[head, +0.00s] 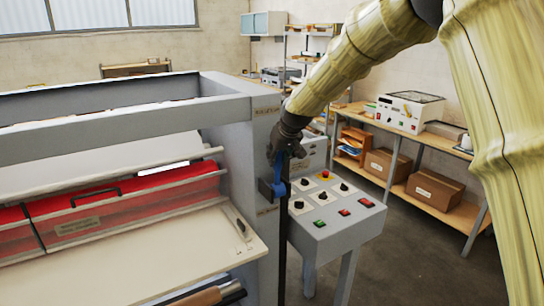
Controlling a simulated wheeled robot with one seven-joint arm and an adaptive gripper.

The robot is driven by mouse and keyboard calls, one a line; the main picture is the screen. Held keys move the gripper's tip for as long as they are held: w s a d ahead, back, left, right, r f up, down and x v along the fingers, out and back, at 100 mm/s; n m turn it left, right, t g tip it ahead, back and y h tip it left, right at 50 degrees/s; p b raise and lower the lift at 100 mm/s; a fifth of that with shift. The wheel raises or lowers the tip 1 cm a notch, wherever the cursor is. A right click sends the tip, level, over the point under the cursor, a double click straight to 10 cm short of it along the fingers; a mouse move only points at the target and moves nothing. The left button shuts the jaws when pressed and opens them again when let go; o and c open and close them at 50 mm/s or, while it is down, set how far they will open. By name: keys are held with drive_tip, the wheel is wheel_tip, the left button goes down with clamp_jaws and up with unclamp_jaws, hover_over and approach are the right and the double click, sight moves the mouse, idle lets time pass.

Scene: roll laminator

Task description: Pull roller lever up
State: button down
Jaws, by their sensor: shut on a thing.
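The roller lever (278,188) shows as a small blue part on the right end face of the grey laminator (232,130), beside the control panel. My gripper (282,158) is dark and points down at the lever from above. Its fingers are shut on the lever's upper part, close to the machine's side. The fingers and the wrist hide part of the lever, and its exact angle is hard to tell. A thin dark upright bar (283,250) runs down below the lever.
The control panel (325,222) with several buttons and knobs stands just right of the lever. A red guard (130,207) and a pale feed table (150,255) are at the left. Shelves with boxes (432,188) line the right wall. Open floor (405,265) lies between.

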drive_tip(key=shift+f, duration=0.15)
drive_tip(key=c, duration=1.2)
unclamp_jaws()
drive_tip(key=shift+o, duration=0.5)
drive_tip(key=shift+w, duration=0.1)
drive_tip(key=v, duration=1.2)
